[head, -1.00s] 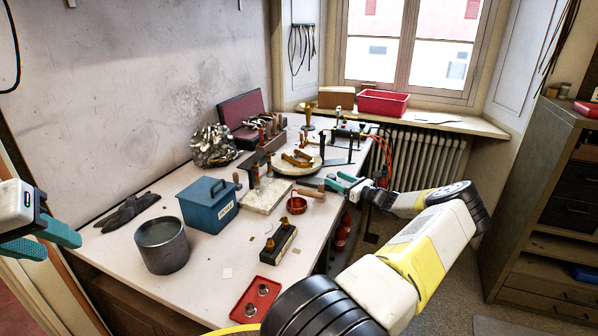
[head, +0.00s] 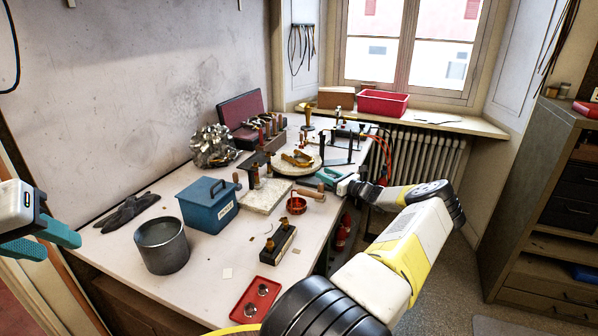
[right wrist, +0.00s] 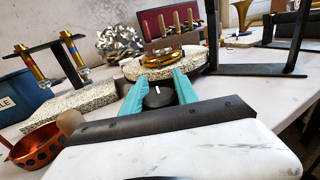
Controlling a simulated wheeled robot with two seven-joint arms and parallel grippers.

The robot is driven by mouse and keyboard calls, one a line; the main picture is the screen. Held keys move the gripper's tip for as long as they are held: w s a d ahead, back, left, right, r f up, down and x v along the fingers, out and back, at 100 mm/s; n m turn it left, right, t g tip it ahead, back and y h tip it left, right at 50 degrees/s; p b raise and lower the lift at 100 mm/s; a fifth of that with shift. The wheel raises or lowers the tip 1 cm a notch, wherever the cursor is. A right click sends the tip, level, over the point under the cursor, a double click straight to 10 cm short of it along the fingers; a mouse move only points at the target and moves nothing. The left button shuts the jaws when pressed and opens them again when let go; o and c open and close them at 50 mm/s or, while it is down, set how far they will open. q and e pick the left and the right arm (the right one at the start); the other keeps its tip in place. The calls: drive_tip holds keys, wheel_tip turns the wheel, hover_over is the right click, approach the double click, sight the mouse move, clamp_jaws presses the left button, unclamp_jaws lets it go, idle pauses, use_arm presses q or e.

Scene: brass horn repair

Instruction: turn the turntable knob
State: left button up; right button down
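The turntable (head: 284,170) is a round pale disc with brass parts on it, towards the back of the bench; its speckled rim also shows in the right wrist view (right wrist: 193,64). Its knob (right wrist: 158,97) is a dark dial with a white mark, in front of the disc. My right gripper (head: 322,178) is at the bench's right edge beside the turntable. In the right wrist view its two teal fingers (right wrist: 162,80) are apart, one on each side of the knob. I cannot tell whether they touch it. My left gripper (head: 58,243) is open and empty at the far left.
A speckled block (head: 264,197) with brass-topped posts, a copper pan (head: 297,206) and a blue box (head: 208,205) stand near the right gripper. A black stand (right wrist: 255,69) rises right of the turntable. A grey pot (head: 162,246) and red tray (head: 257,300) are nearer.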

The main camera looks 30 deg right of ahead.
drive_tip(key=shift+a+n+g+y, duration=0.1)
drive_tip(key=shift+n+g+y, duration=0.4)
drive_tip(key=shift+n+y, duration=0.55)
drive_tip(key=shift+s+a+n+g+y, duration=0.15)
drive_tip(key=shift+n+g+y, duration=0.25)
drive_tip(key=shift+y, duration=0.55)
drive_tip(key=c, duration=0.9)
unclamp_jaws()
drive_tip(key=shift+s, duration=0.1)
drive_tip(key=v, duration=0.7)
drive_tip(key=shift+s+d, duration=0.2)
drive_tip(key=shift+s, duration=0.05)
